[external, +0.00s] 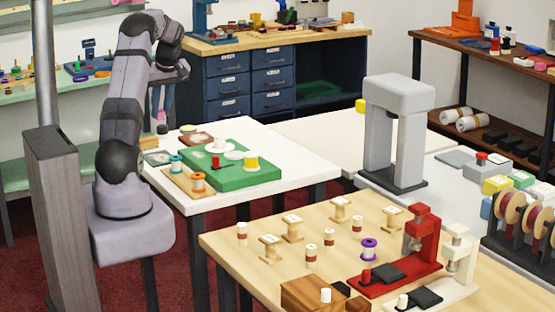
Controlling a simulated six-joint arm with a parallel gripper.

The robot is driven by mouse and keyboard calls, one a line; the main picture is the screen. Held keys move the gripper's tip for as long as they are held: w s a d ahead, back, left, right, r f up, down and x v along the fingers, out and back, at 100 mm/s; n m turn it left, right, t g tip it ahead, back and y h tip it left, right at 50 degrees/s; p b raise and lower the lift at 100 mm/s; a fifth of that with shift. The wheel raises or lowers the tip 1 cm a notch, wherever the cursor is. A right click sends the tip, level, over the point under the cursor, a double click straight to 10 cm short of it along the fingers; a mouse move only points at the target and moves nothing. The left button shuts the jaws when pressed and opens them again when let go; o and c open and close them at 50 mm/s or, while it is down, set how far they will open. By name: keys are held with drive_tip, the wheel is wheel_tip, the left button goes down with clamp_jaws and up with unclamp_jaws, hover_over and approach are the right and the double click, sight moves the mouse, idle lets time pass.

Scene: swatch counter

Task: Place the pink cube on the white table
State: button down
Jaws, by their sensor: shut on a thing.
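My arm rises at the left, and its wrist bends over toward the back. My gripper (162,105) hangs below the wrist, small and dark, over or behind the far left part of the white table (300,174).
A wooden table (225,243) in front holds several spools and a red press (420,245). A grey arch (395,130) stands at the right. Another white surface (320,135) behind is largely clear.

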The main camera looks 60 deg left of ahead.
wheel_tip(320, 180, down, 5)
drive_tip(key=shift+s+a, duration=0.1)
drive_tip(key=shift+f+p, duration=1.3)
drive_tip(key=shift+f, duration=3.7)
drive_tip(key=shift+f, duration=0.1)
drive_tip(key=c, duration=2)
unclamp_jaws()
drive_tip(key=o, duration=0.4)
drive_tip(key=shift+r, duration=0.2)
drive_tip(key=b+v, duration=0.2)
drive_tip(key=v, duration=1)
drive_tip(key=shift+b, duration=0.35)
